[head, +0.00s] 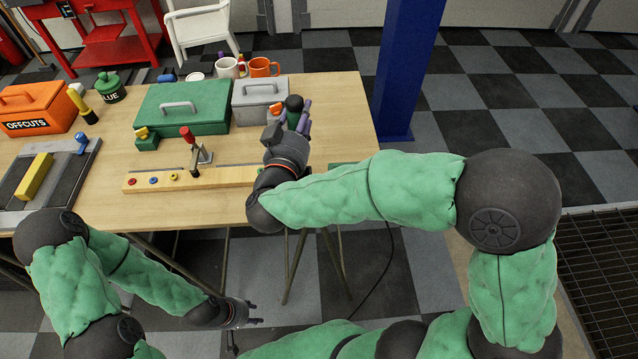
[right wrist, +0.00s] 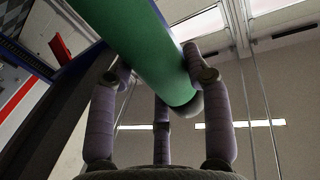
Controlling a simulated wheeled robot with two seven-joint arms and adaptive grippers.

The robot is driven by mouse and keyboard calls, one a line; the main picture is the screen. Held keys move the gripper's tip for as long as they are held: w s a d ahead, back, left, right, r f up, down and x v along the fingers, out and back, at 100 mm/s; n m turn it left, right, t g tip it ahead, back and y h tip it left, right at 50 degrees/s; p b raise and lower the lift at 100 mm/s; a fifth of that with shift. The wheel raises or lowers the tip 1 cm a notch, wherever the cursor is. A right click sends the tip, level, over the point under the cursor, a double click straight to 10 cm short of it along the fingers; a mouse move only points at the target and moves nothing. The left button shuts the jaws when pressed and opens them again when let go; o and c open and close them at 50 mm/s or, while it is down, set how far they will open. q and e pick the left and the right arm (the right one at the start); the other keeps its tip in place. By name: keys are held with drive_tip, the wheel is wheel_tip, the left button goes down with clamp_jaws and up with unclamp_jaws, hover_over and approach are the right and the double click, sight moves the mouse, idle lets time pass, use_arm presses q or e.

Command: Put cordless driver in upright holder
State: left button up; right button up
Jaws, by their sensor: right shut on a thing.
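My right gripper (head: 289,124) is above the table's right part, near the grey box. In the right wrist view its fingers (right wrist: 160,80) close around a green cylindrical body with a rounded grey end, which I take to be the cordless driver (right wrist: 140,50). In the head view only a dark rounded end of the driver (head: 293,102) shows between the fingers. A flat green piece (head: 343,166) lies at the table's right edge, partly hidden by my right arm. I cannot make out the upright holder for certain. My left gripper (head: 254,312) is empty and open, low in front of the table.
A blue post (head: 405,70) stands beyond the right edge.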

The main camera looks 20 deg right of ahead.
wheel_tip(320, 180, down, 5)
drive_tip(key=shift+r+b, duration=0.1)
drive_tip(key=shift+b, duration=0.95)
drive_tip(key=shift+f+b, duration=0.95)
drive_tip(key=shift+f, duration=1.55)
drive_tip(key=shift+f, duration=0.15)
drive_tip(key=o, duration=1.3)
drive_tip(key=shift+f, duration=0.1)
